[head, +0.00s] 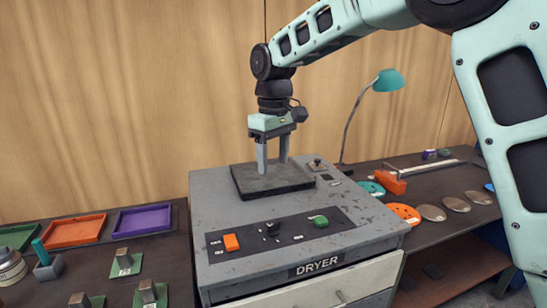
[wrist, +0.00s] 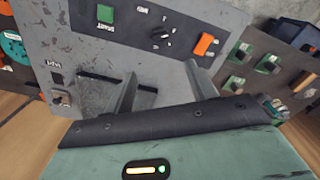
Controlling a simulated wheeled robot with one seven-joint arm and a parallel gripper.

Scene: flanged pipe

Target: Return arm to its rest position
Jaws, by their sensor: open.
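My gripper (head: 272,166) points down over the dark square plate (head: 291,187) on top of the grey dryer (head: 378,232). Its two grey fingers are spread apart with nothing between them. The fingertips are close to the plate; I cannot tell whether they touch it. In the wrist view the fingers of my gripper (wrist: 158,78) also show apart and empty above the dryer top. My arm reaches in from the upper right.
The dryer panel has an orange switch (head: 231,242), a black knob (head: 271,228) and a green button (head: 320,221). Trays and metal blocks on green plates lie at left. At right are a teal lamp (head: 388,80), orange and metal discs. Wooden wall behind.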

